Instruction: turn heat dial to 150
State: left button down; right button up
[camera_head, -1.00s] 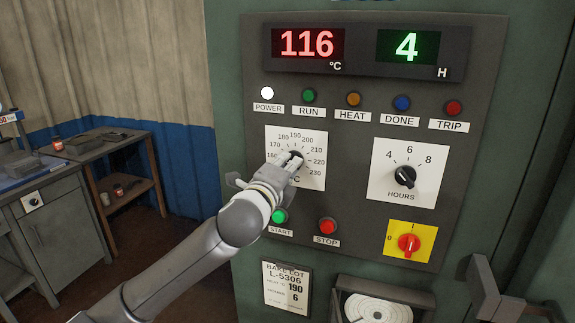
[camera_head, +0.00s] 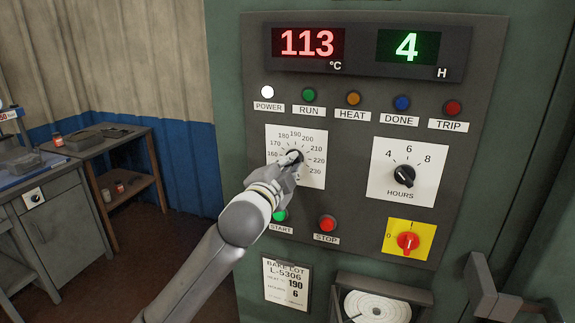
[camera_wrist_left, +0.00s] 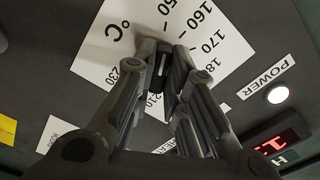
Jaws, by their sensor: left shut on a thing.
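The heat dial (camera_head: 296,155) is a dark knob on a white plate (camera_head: 315,177) marked in °C. In the left wrist view the gripper (camera_wrist_left: 160,88) is shut on the dial knob (camera_wrist_left: 158,62), one finger on each side. The dial's pointer is too hidden to read. The red display (camera_head: 311,43) reads 113 °C. My right gripper is not in view.
The hours dial (camera_head: 404,175) is to the right, with a red switch on a yellow plate (camera_head: 409,241) below it. The green start button (camera_head: 279,216) and red stop button (camera_head: 328,224) lie just below my gripper. A door handle (camera_head: 490,290) protrudes at lower right.

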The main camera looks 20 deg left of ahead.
pick_arm(q)
jog(key=shift+f+n, duration=0.15)
jog(key=shift+n, duration=0.25)
jog(key=c, duration=1.5)
grip_release()
jog(key=shift+o, duration=0.2)
jog(key=s, duration=1.2)
jog(key=shift+a, duration=0.25)
